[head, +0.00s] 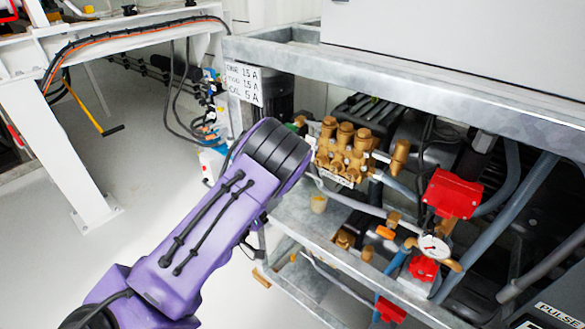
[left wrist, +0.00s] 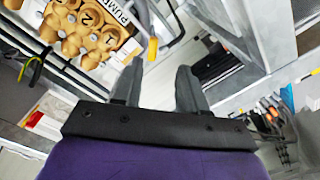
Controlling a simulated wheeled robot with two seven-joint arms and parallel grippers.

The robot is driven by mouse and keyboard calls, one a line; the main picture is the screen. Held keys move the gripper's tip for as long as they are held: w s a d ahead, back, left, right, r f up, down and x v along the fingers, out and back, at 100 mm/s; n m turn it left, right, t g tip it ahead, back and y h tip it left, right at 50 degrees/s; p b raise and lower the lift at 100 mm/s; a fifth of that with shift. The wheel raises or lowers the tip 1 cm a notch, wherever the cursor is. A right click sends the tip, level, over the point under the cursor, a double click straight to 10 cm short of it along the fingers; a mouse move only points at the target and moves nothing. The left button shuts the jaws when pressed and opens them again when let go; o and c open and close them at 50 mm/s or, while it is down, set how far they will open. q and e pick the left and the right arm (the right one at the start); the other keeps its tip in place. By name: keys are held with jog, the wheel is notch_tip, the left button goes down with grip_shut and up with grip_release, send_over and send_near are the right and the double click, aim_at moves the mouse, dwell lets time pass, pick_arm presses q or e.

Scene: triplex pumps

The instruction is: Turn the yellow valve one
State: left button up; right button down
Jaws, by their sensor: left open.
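In the left wrist view, a small yellow piece (left wrist: 153,49), possibly the yellow valve's handle, shows just beyond my left gripper (left wrist: 160,68). The gripper's two dark fingers are apart with nothing visible between them. I cannot tell whether they touch the yellow piece. In the head view my purple left arm reaches up to the pump frame, and its wrist hides the gripper. A yellow lever (head: 84,106) with a black end hangs under the white structure at the left, away from the arm. My right gripper is not in view.
Brass pump blocks (head: 345,147) sit on the grey metal frame (head: 415,70) and also show in the left wrist view (left wrist: 88,32). Red boxes (head: 452,194), a gauge (head: 433,247) and pipes crowd the right. Pale floor (head: 150,180) lies open at the left.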

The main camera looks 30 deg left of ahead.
pick_arm(q)
jog(key=w, duration=0.7)
jog(key=w+r, duration=0.1)
jog(key=w, duration=0.3)
jog(key=shift+d, duration=0.4)
jog(key=shift+c, duration=0.3)
grip_shut()
